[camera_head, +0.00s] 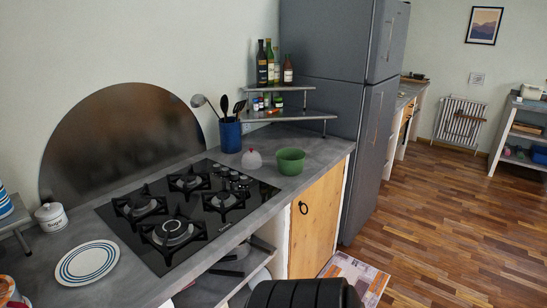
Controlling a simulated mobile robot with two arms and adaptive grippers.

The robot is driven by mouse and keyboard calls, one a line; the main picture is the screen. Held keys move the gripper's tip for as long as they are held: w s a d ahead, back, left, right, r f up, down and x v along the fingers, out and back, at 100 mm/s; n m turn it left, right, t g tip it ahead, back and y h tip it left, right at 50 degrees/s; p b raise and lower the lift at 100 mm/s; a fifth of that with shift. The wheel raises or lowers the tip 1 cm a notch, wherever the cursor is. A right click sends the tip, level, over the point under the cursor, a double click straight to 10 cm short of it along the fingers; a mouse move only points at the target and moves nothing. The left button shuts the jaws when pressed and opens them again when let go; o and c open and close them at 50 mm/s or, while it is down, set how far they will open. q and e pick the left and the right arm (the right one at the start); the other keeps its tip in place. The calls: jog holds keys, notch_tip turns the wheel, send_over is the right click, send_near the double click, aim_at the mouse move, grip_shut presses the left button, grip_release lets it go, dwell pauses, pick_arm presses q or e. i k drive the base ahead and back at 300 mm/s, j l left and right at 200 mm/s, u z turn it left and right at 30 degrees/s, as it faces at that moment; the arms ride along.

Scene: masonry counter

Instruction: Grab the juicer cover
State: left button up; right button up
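A small pale dome with a reddish tip (252,158) stands on the grey counter (326,148), between the blue utensil holder and the green bowl. It looks most like the juicer cover, but it is small and I cannot be sure. Whether anything is under it is hidden. Neither of my grippers shows in the head view, so I see nothing touching the dome.
A green bowl (290,163) stands close right of the dome. A blue utensil holder (230,135) is behind it, and a black gas hob (183,232) lies to the left. A corner shelf (285,116) stands behind. A striped plate (87,263) is nearer.

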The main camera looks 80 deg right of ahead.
aim_at(251, 159)
jog(key=l+z, duration=0.15)
jog(key=z, duration=2.2)
jog(key=i+l+u, duration=0.25)
jog(key=i+u, duration=0.2)
jog(key=i, duration=0.15)
jog(key=i+l+u, duration=0.4)
jog(key=i+l, duration=0.1)
jog(key=i, duration=0.1)
